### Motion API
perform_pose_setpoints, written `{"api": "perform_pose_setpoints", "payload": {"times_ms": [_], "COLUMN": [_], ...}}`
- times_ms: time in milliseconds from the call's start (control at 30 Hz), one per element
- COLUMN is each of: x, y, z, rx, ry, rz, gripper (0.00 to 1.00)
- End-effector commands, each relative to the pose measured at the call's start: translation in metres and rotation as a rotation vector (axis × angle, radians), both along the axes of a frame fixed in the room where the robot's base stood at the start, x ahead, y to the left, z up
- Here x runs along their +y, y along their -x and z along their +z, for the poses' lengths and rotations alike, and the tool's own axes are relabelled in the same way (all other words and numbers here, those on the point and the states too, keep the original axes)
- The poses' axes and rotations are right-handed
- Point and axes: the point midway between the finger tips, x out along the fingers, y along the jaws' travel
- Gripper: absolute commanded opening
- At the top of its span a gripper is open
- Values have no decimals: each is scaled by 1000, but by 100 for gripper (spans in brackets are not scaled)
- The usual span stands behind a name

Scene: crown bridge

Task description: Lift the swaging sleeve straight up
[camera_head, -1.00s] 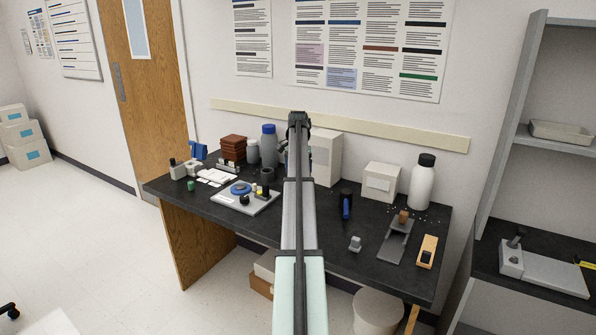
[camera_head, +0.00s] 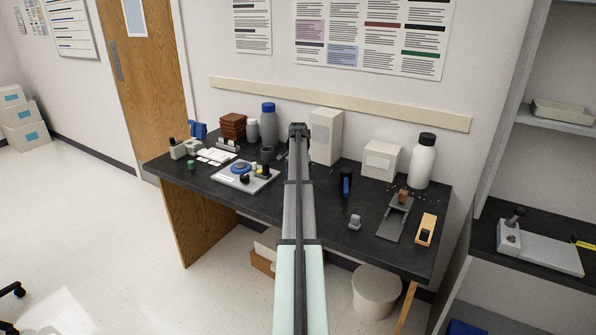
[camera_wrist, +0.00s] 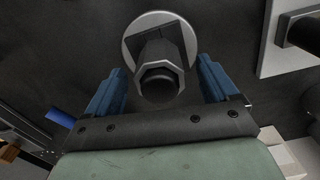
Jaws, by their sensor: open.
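A dark, stepped, faceted piece (camera_wrist: 159,78), which I take to be the swaging sleeve, stands on a round pale base (camera_wrist: 131,38) in the wrist view. My gripper (camera_wrist: 161,65) is open, with one blue finger on each side of the piece. Gaps show between the fingers and the piece, so they look apart from it. The height of the fingertips against it is hard to tell. In the head view my arm hides the piece and the fingers.
On the black bench (camera_head: 322,222), a pale plate with a blue disc (camera_head: 241,167) lies left of my arm. A blue-handled tool (camera_head: 346,185), small grey block (camera_head: 355,222) and grey fixture (camera_head: 393,222) lie to the right. A tall white box (camera_head: 325,137) stands behind.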

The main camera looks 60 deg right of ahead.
Motion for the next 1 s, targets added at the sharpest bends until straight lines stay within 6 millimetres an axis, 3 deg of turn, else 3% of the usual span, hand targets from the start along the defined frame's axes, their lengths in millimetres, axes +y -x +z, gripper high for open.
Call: {"api": "perform_pose_setpoints", "payload": {"times_ms": [433, 1000], "x": [0, 0], "y": [0, 0], "z": [-8, -7], "rx": [0, 0], "ry": [0, 0], "rz": [0, 0], "gripper": [87, 33]}}
